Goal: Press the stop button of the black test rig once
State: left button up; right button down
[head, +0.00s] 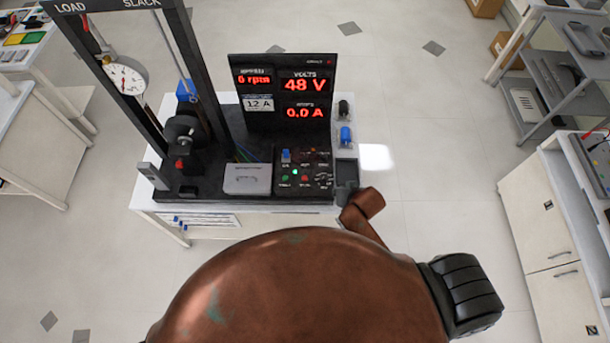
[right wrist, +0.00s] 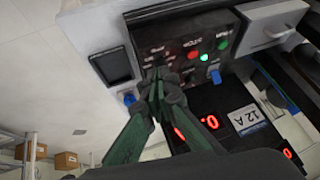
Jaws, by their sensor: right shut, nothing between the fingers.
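The black test rig (head: 190,196) stands on a white table. Its control panel (head: 313,157) carries a red stop button (head: 304,178), a green button (head: 284,178) and a lit green lamp (head: 295,171). In the right wrist view the picture is turned round, and the red stop button (right wrist: 192,55) shows uncovered. My right gripper (right wrist: 158,82) is shut and empty, its tips over the panel's edge, to the left of the red button there. Whether the tips touch anything, I cannot tell. In the head view its fingers are hard to make out. My left gripper is not in view.
The display (head: 305,95) reads 0 rpm, 48 V and 0.0 A. A blue switch (head: 286,155) sits on the panel. A dark tray (head: 347,170) and a blue connector (head: 346,135) lie right of the panel. A grey box (head: 247,179) stands left of it.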

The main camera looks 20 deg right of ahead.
jog(key=w+a+m+t+y, duration=0.1)
jog(key=w+a, duration=0.3)
jog(key=w, duration=0.3)
jog(key=w+a+m+t+y, duration=0.1)
jog(key=w+a, duration=0.2)
jog(key=w, duration=0.4)
jog(key=shift+w+a+f+m, duration=0.25)
jog(key=shift+w+a+m, duration=0.15)
jog(key=shift+f, duration=0.1)
jog(key=b, duration=0.8)
send_over(306, 179)
notch_tip(306, 179, down, 7)
jog(key=shift+f, duration=0.15)
jog(key=shift+f+b, duration=0.3)
jog(key=shift+f, duration=0.35)
jog(key=shift+f, duration=0.1)
jog(key=shift+f, duration=0.3)
